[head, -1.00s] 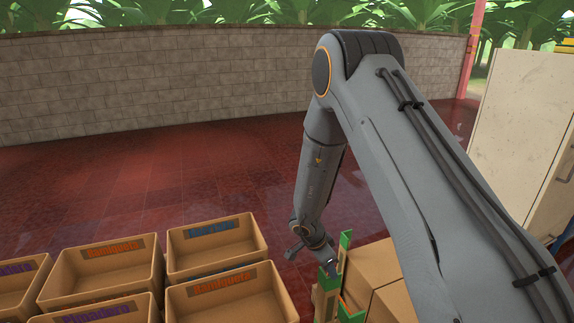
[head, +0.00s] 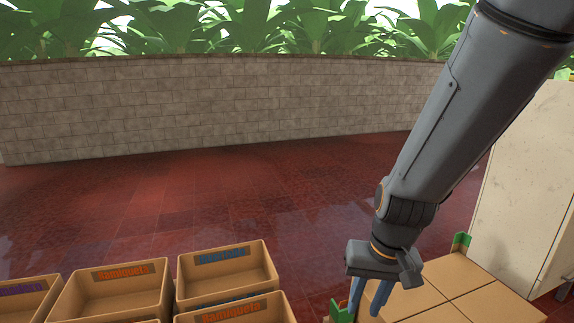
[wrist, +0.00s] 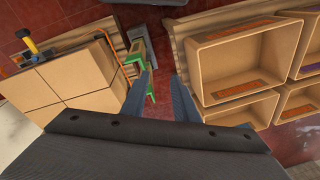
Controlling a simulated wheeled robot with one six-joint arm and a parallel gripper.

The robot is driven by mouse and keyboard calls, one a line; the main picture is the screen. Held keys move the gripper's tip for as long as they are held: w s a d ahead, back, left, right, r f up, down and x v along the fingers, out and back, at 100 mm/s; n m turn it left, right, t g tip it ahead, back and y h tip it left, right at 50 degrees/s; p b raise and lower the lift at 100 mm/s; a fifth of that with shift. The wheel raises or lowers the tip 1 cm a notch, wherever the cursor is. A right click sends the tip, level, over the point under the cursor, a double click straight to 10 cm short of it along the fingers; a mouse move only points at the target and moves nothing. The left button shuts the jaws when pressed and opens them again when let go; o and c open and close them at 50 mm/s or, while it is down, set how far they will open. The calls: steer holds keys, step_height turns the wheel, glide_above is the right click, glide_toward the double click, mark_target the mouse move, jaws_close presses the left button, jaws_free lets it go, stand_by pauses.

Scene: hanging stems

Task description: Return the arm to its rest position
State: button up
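My gripper (head: 367,300) hangs at the lower right of the head view, pointing down, with my grey arm above it reaching to the upper right. In the wrist view its two blue-grey fingers (wrist: 161,88) stand apart. In the head view the fingers overlap the left edge of a stack of cardboard boxes (head: 440,285). I cannot tell how far above or in front of the boxes they are.
Labelled open crates (head: 228,272) stand at lower left. An off-white cabinet (head: 530,180) is at right. A block wall (head: 220,105) runs behind the open red floor (head: 240,195). A yellow-handled item (wrist: 30,46) lies beside the boxes.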

steer(key=s+d+r+n+g+h, duration=0.1)
steer(key=s+d, duration=0.2)
steer(key=s, duration=0.2)
steer(key=shift+d, duration=0.15)
steer(key=shift+s, duration=0.1)
stand_by(0.5)
